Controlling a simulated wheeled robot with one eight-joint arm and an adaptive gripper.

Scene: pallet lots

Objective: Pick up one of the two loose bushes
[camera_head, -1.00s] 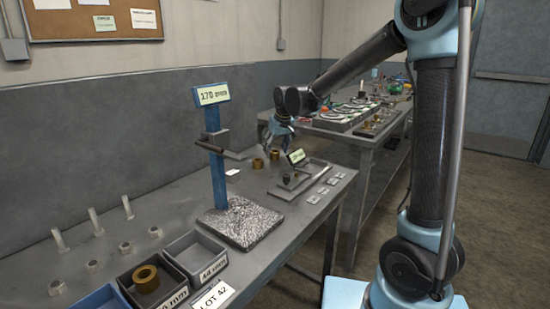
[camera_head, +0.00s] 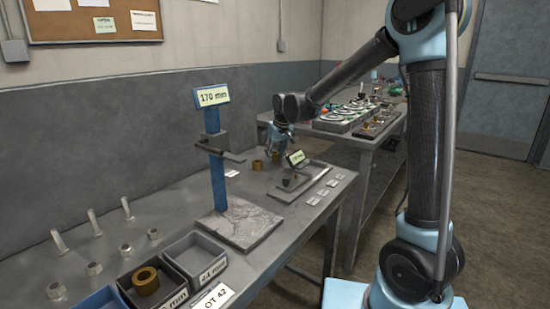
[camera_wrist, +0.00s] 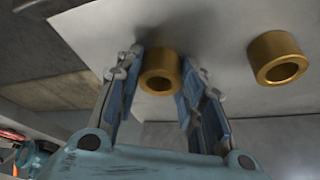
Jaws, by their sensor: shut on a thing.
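Two loose brass bushes stand on the grey bench. In the wrist view, one bush (camera_wrist: 160,72) is between the blue finger pads of my gripper (camera_wrist: 160,88), which is shut on it. The other bush (camera_wrist: 279,57) stands apart to the right, untouched, its bore showing. In the head view my gripper (camera_head: 276,148) is low over the far part of the bench, partly covering the held bush. The free bush (camera_head: 257,165) is just left of it. I cannot tell whether the held bush is off the bench.
A small labelled fixture (camera_head: 296,172) is just right of my gripper. A blue post gauge (camera_head: 217,165) reading 170 mm stands nearer. Bins (camera_head: 195,255), one holding another brass bush (camera_head: 146,280), and several bolts and nuts are at the front left.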

